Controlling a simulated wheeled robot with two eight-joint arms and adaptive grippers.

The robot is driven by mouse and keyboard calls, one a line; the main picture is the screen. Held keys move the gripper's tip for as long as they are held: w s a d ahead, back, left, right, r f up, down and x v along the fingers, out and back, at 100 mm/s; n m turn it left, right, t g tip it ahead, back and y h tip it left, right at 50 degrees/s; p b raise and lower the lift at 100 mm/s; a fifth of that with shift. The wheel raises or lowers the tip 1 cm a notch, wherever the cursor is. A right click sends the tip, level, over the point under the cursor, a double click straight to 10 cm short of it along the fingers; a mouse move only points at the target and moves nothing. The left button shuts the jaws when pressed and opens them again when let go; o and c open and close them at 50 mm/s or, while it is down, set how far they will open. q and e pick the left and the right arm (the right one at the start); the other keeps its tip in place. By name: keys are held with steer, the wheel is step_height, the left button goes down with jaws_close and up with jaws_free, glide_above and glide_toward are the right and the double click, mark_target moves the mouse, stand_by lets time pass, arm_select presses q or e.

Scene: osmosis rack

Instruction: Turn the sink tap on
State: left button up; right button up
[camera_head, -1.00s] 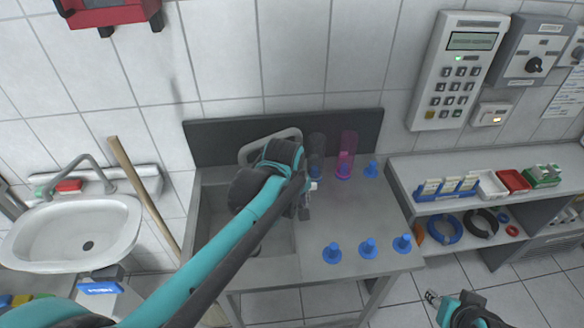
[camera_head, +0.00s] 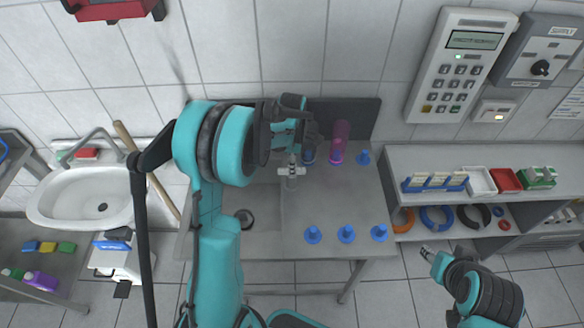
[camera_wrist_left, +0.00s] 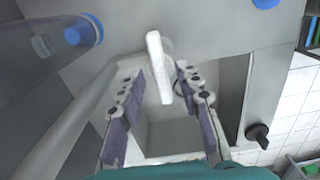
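The steel sink basin (camera_head: 262,236) is set in the left part of the grey bench. A tap with a white bar handle (camera_head: 291,171) stands at its back right; in the left wrist view the white handle (camera_wrist_left: 158,68) shows close up. My left gripper (camera_head: 296,140) is above and behind the tap. In the left wrist view its two fingers (camera_wrist_left: 160,75) are spread, one on each side of the handle, with visible gaps; I cannot tell whether either touches it. My right gripper (camera_head: 428,254) hangs at the lower right, away from the bench; its opening is too small to tell.
Clear and pink tubes (camera_head: 341,138) stand behind the tap, with a blue stopper (camera_head: 363,157) beside them. Several blue stoppers (camera_head: 346,234) stand along the bench front. A white washbasin (camera_head: 85,195) is at left, with a broom handle (camera_head: 150,170) beside it. A shelf (camera_head: 390,165) is at right.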

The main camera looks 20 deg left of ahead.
arm_select(q)
steer(key=shift+f, duration=0.85)
steer(key=shift+s, duration=0.1)
jaws_close()
steer(key=m+b, duration=0.1)
steer(key=m, duration=0.1)
steer(key=shift+m, duration=0.4)
steer(key=shift+m+b, duration=0.8)
steer(key=shift+m, duration=1.1)
